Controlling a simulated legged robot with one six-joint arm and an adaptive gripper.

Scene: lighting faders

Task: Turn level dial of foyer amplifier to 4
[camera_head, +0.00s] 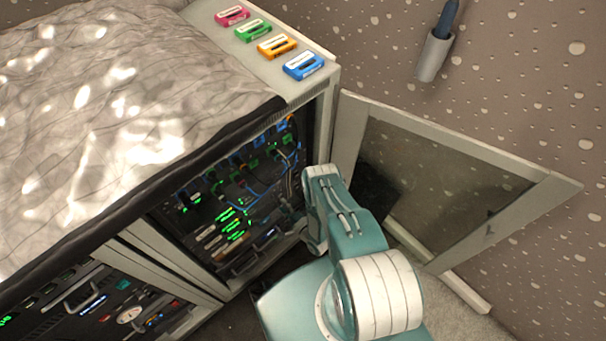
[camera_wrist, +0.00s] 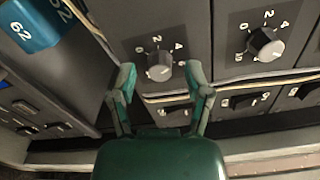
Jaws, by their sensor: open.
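In the wrist view, a round grey dial (camera_wrist: 158,66) sits on a dark amplifier panel, with white numbers such as 0, 2 and 4 around its upper side. My gripper (camera_wrist: 162,78) is open, with one finger left and one right of this dial. I cannot tell whether the fingers touch it, or which number it points to. A second dial (camera_wrist: 266,45) of the same kind is to the right, clear of the fingers. No name label is readable, so I cannot tell which amplifier is the foyer one. In the head view, the gripper is hidden inside the cabinet (camera_head: 322,110).
A blue block marked 62 (camera_wrist: 34,24) is at the wrist view's upper left. Rocker switches (camera_wrist: 243,101) sit below the dials. The cabinet's framed door (camera_head: 455,137) stands open to the right of my arm. Coloured cassettes (camera_head: 277,46) lie on the cabinet top.

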